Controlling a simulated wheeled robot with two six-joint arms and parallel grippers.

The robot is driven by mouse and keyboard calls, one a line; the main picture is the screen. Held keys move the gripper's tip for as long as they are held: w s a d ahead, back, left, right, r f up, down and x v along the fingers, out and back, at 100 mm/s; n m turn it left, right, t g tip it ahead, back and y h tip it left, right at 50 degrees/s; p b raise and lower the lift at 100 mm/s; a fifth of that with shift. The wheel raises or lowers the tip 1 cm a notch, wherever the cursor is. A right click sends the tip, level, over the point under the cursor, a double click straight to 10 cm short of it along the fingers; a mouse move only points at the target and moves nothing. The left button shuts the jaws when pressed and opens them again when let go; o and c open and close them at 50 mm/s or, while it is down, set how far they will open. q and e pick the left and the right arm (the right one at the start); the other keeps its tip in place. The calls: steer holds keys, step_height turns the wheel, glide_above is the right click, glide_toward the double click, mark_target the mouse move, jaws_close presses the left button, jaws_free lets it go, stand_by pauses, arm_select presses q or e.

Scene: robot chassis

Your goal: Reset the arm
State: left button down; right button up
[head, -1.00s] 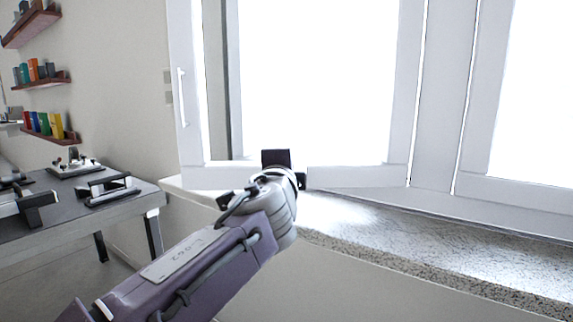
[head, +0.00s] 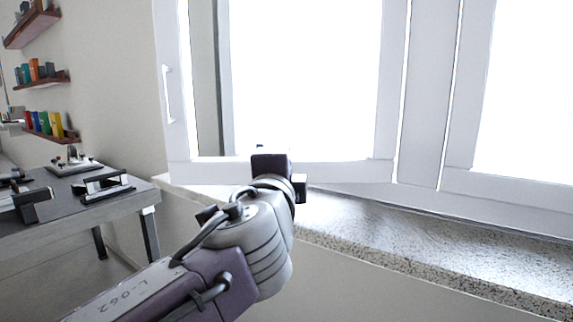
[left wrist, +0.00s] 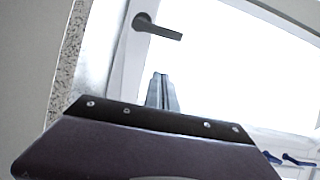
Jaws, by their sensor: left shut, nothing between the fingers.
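My left arm comes in from the lower left in the head view, with its wrist raised in front of the window. The left gripper (head: 260,147) points away from the camera and is mostly hidden behind the dark wrist block. In the left wrist view, its two fingers (left wrist: 160,90) lie together, shut and empty. A dark window handle (left wrist: 157,27) on the white frame shows beyond the fingertips, apart from them. My right gripper is not in view.
The white window sash (head: 385,100) has a white handle (head: 167,93) and looks ajar. A speckled stone sill (head: 430,248) runs below it. A grey table (head: 70,222) with dark tools stands at left, under wall shelves (head: 50,137) with books.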

arm_select(q)
steer(key=shift+s+a, duration=0.2)
steer(key=shift+s, duration=0.25)
